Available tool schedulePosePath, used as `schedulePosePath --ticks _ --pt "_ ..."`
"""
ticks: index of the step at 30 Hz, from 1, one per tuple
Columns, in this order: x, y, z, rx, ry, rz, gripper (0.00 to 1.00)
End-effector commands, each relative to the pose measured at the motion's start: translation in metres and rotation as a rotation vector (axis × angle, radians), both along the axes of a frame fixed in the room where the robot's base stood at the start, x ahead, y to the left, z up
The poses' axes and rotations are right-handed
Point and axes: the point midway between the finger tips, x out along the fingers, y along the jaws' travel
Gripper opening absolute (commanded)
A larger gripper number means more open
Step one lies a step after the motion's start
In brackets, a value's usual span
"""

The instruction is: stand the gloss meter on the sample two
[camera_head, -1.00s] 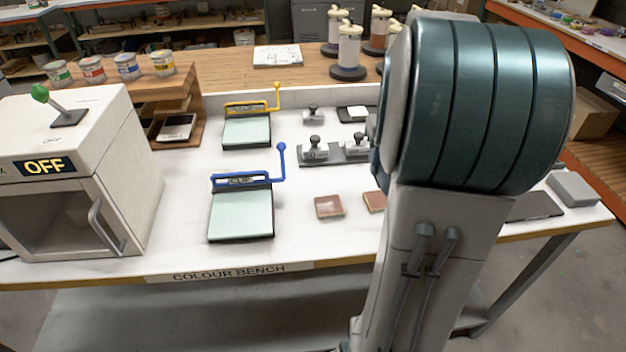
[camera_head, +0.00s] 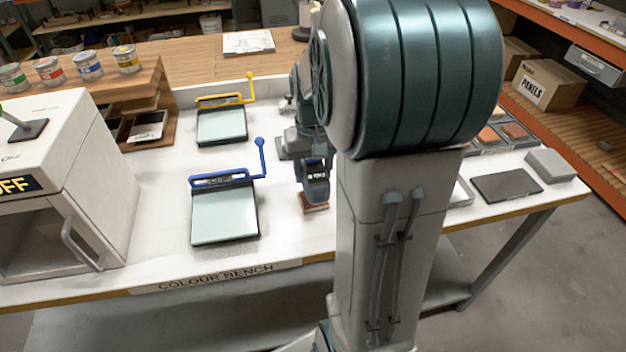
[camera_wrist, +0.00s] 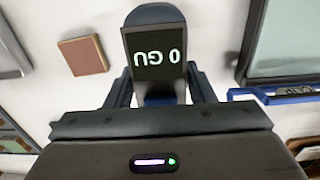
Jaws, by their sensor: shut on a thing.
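My gripper (camera_head: 312,162) is shut on the gloss meter (camera_head: 316,186), a dark block with a lit display. In the wrist view the meter (camera_wrist: 155,52) shows "0 GU" upside down between my fingers. In the head view it is upright over a brown-red sample tile (camera_head: 313,208); I cannot tell whether it touches the tile. That tile is hidden behind the meter in the wrist view. A second brown-red tile (camera_wrist: 84,55) lies bare beside the meter in the wrist view and is hidden behind my arm in the head view. No number shows on either tile.
A blue-handled plate (camera_head: 224,215) and a yellow-handled plate (camera_head: 221,126) stand left of the meter. A white cabinet (camera_head: 75,190) stands at far left. A dark flat panel (camera_head: 506,186) and a grey block (camera_head: 551,165) lie at right. Bench between blue plate and tile is clear.

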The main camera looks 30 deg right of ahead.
Motion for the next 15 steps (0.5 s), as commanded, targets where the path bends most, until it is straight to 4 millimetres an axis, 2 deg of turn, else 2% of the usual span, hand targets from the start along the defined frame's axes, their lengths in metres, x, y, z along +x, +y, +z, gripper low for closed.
schedulePosePath --ticks 7,15 --pt "-0.001 0.000 -0.033 0.001 0.004 -0.001 0.13" --pt "0.000 0.000 -0.039 0.000 -0.001 0.000 0.13"
